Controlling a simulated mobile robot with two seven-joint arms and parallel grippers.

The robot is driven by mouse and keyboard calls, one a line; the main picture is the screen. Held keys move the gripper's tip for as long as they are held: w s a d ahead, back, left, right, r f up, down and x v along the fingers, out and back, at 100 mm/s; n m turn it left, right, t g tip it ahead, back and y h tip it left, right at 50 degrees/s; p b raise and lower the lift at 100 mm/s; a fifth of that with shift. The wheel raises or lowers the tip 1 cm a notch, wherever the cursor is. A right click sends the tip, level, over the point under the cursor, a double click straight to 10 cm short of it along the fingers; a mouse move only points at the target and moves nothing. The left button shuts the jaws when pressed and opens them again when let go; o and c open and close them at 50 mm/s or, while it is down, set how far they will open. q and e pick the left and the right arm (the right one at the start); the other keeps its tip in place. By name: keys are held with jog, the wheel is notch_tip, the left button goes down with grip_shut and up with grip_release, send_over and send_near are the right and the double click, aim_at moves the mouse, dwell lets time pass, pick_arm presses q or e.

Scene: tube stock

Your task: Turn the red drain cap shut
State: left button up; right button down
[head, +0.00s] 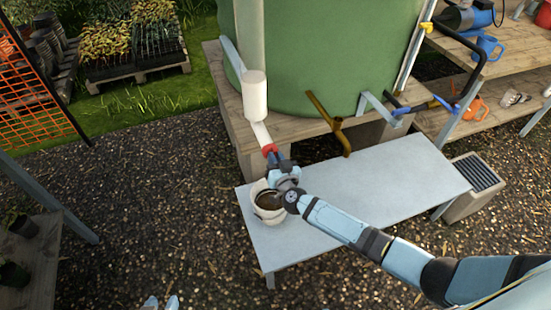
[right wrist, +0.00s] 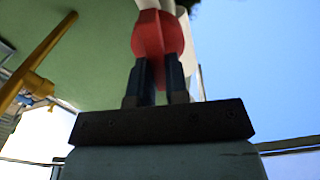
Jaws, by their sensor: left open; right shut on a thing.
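The red drain cap (head: 269,149) is on the lower end of the white downpipe (head: 256,95), beside the green tank. My right gripper (head: 275,158) is shut on the cap from below. In the right wrist view, the two dark fingers (right wrist: 160,72) stand on either side of the lower part of the red cap (right wrist: 157,35). How far the cap is turned cannot be told. My left gripper (head: 161,302) is open and empty at the bottom edge of the head view, with only its tips showing.
A white bucket (head: 268,215) with dark contents stands on the grey bench (head: 400,180) under the cap, partly behind my right gripper. A brass tap pipe (head: 335,124) comes off the green tank (head: 320,60) to the right. Gravel on the left is clear.

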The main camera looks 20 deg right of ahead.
pick_arm(q)
jog(key=shift+a+r, duration=0.1)
pick_arm(e)
jog(key=shift+m, duration=0.5)
pick_arm(q)
jog(key=f+b, duration=0.2)
jog(key=b, duration=0.2)
jog(key=shift+w, duration=0.1)
pick_arm(e)
jog(key=m, duration=0.5)
jog(key=f+m, duration=0.1)
jog(key=m, duration=0.4)
jog(key=d+m, duration=0.1)
jog(key=m, duration=0.3)
jog(key=shift+f+m, duration=0.15)
jog(key=shift+m, duration=0.25)
pick_arm(q)
jog(key=shift+d+r, duration=0.15)
jog(key=shift+d, duration=0.05)
jog(key=shift+f, duration=0.2)
pick_arm(e)
jog(key=c, duration=1.1)
grip_release()
jog(key=shift+s, duration=0.15)
